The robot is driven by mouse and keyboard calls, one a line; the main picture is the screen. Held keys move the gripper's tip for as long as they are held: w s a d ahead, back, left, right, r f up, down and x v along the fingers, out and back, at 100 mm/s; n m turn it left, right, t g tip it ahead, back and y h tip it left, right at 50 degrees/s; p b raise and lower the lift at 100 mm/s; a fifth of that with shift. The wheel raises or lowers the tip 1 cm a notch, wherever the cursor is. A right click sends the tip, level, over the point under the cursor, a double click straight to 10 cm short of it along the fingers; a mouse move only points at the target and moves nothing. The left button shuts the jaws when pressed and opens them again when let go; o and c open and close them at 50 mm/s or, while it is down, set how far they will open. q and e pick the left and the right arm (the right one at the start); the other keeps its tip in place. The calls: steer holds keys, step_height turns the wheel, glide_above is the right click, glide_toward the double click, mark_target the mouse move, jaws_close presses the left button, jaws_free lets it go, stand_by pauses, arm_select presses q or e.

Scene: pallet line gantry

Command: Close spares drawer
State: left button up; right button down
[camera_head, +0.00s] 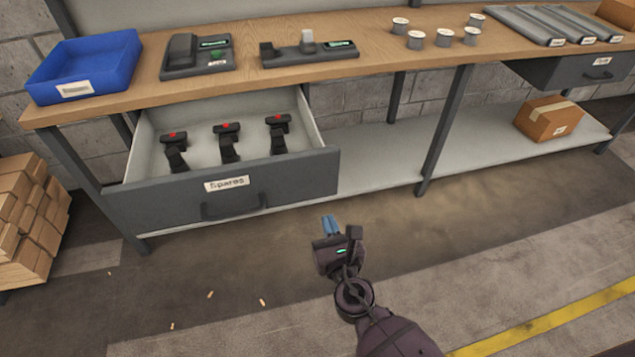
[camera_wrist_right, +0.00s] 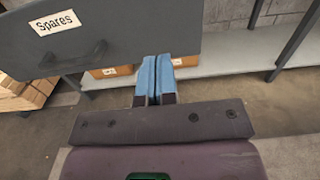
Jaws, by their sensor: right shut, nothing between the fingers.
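The spares drawer (camera_head: 310,178) is a grey drawer under the wooden bench, pulled well out. Its front carries a "Spares" label and a dark bar handle (camera_head: 233,208). Several black tools with red marks lie inside it. In the right wrist view the drawer front (camera_wrist_right: 130,35) fills the upper left, with its handle (camera_wrist_right: 72,57) left of my fingers. My right gripper (camera_head: 329,225) has blue fingertips that are shut and empty. It is in front of the drawer, near its right end and right of the handle. In the wrist view the fingertips (camera_wrist_right: 153,75) also show together. My left gripper is out of view.
The bench top (camera_head: 355,75) holds a blue tray (camera_head: 85,68), two dark fixtures, several small cans and metal rails. A second drawer (camera_head: 575,70) is at the far right. A cardboard box (camera_head: 548,118) sits on the lower shelf. Stacked boxes (camera_head: 28,215) stand at left. Floor in front is mostly clear.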

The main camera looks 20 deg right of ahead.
mark_target(311, 173)
steer(key=w, duration=1.1)
steer(key=shift+w+f+b, duration=0.1)
steer(key=shift+w+b, duration=0.2)
steer(key=shift+b, duration=0.1)
steer(key=shift+w, duration=0.8)
